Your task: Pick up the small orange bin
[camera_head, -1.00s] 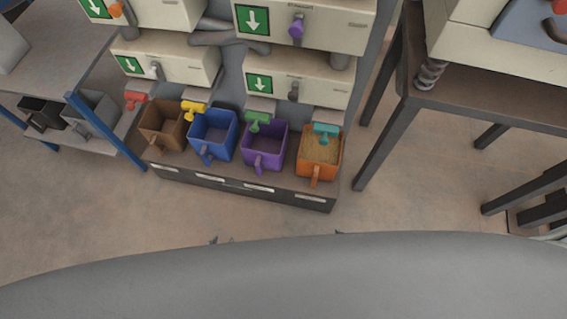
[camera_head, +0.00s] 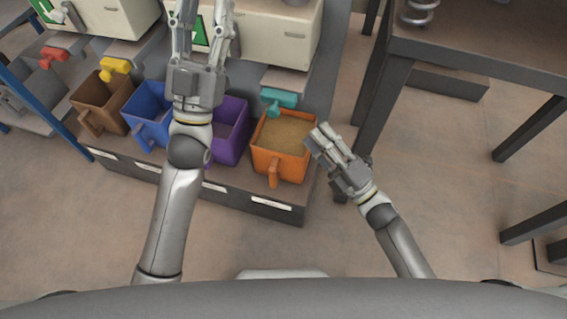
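The small orange bin (camera_head: 280,160) stands on the low shelf at the right end of a row of bins. It is filled with tan, grainy material, and its orange handle faces me. My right gripper (camera_head: 319,136) is just right of the bin, its fingertips close to the bin's right rim. Whether they touch is unclear. Its fingers are seen nearly side-on, so their gap is hard to judge. My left gripper (camera_head: 205,18) is farther left and up, in front of the dispensers. Its fingers are spread and nothing is between them.
A purple bin (camera_head: 232,137), a blue bin (camera_head: 147,105) and a brown bin (camera_head: 103,99) stand left of the orange one. A teal dispenser valve (camera_head: 277,99) hangs above the orange bin's back edge. A dark table (camera_head: 480,48) stands close on the right. Floor is clear in front.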

